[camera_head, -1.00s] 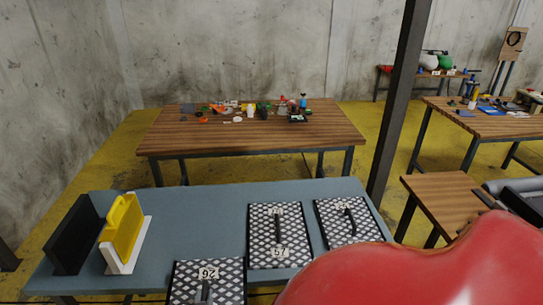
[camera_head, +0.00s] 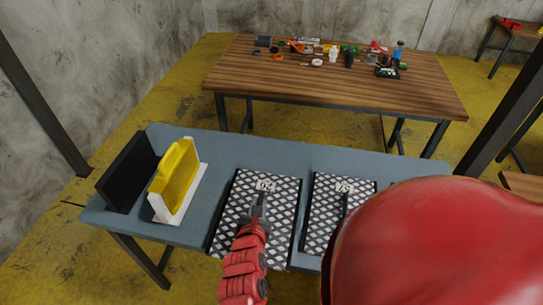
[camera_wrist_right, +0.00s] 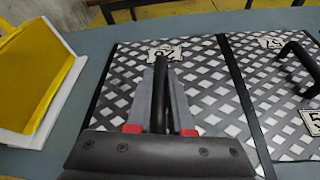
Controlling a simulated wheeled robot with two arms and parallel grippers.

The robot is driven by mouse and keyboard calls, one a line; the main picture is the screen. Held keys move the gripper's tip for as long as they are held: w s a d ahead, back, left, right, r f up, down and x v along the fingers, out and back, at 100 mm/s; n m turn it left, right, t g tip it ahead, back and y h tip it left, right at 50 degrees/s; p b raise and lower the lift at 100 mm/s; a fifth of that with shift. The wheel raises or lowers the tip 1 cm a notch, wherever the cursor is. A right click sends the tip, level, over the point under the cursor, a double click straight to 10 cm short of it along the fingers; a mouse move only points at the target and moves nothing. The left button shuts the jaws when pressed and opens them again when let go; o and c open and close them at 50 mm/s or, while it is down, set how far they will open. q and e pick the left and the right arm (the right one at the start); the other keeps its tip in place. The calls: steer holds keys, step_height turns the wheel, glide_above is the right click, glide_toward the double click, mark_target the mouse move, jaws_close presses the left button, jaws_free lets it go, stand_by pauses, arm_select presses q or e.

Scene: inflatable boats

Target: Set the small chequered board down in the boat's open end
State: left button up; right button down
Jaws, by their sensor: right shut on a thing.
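The chequered board (camera_head: 227,210) with a black rim and a white number plate lies flat at the front edge of the grey-blue table (camera_head: 330,155). It also fills the middle of the right wrist view (camera_wrist_right: 215,95). My right gripper (camera_head: 259,208) reaches in from below and is shut on the board's upright black handle; the fingers also show in the right wrist view (camera_wrist_right: 160,115). I cannot tell any gap under the board. A big smooth red rounded shape (camera_head: 440,245) covers the lower right; I cannot tell whether it is the boat. My left gripper is out of view.
A second chequered board (camera_head: 325,211) lies close to the right, partly behind the red shape. To the left stand a yellow piece (camera_head: 176,177) in a white holder (camera_head: 199,181) and a black panel (camera_head: 127,170). A wooden table (camera_head: 330,88) with small items stands behind.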

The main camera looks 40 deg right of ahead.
steer(key=b, duration=0.9)
glide_toward(251, 176)
steer(key=d, duration=0.1)
steer(key=d+f, duration=0.1)
steer(key=w+d, duration=0.1)
steer(key=shift+d+f, duration=0.35)
steer(key=shift+w+d+b, duration=0.6)
steer(key=shift+w+b, duration=0.35)
steer(key=w, duration=0.1)
steer(key=w+d+p, duration=0.1)
steer(key=w, duration=0.1)
steer(key=w+d, duration=0.1)
steer(key=shift+w+r, duration=0.2)
steer(key=shift+w, duration=0.15)
steer(key=shift+d+f, duration=0.1)
steer(key=shift+f, duration=1.8)
steer(key=c, duration=0.8)
jaws_free()
